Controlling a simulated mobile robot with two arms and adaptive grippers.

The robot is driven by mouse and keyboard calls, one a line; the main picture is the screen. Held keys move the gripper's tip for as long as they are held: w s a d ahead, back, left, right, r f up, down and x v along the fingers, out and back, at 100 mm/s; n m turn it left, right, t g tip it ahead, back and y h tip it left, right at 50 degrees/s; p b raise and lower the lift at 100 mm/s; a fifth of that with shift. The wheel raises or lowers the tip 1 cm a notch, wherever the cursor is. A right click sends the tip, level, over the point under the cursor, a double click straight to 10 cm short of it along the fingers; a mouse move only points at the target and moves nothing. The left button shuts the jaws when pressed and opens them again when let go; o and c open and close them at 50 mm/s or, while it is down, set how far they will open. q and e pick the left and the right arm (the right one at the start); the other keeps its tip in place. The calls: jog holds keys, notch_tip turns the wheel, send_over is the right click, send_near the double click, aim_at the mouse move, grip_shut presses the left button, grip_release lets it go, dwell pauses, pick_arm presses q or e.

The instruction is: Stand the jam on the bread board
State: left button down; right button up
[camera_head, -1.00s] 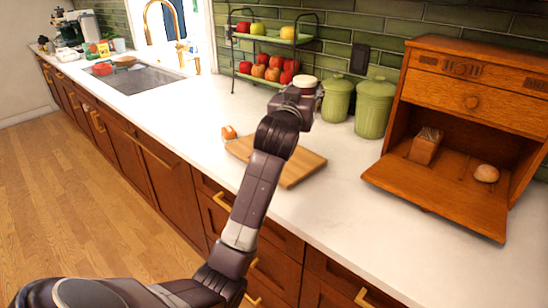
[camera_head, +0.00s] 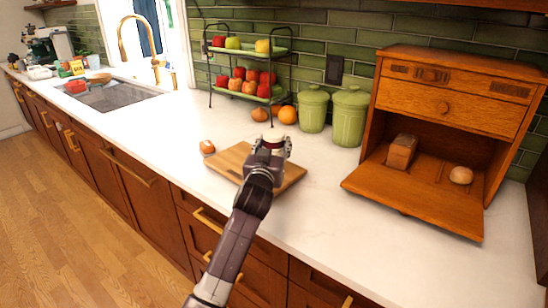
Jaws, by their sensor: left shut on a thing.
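The jam jar (camera_head: 273,136) shows its pale lid at the tip of my left gripper (camera_head: 270,146). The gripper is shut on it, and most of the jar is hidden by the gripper. The wooden bread board (camera_head: 231,159) lies flat on the white counter. In the picture the gripper and jar are over the board's back right part. I cannot tell whether the jar touches the board. My right gripper is not in view.
An onion-like item (camera_head: 207,147) sits beside the board's left end. Green canisters (camera_head: 349,116), a fruit rack (camera_head: 246,80) and an orange (camera_head: 288,115) stand behind. An open wooden bread box (camera_head: 420,205) is to the right. Counter (camera_head: 325,200) right of the board is clear.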

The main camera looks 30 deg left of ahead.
pick_arm(q)
notch_tip(320, 180, down, 4)
jog(key=shift+f, duration=0.1)
dwell(0.4)
jog(key=c, duration=1)
grip_release()
jog(key=shift+f, duration=0.15)
jog(key=shift+s+d, duration=0.1)
jog(key=shift+s, duration=0.05)
jog(key=b+v, duration=0.1)
jog(key=v, duration=1)
jog(key=shift+s+d, duration=0.15)
jog(key=shift+s, duration=0.25)
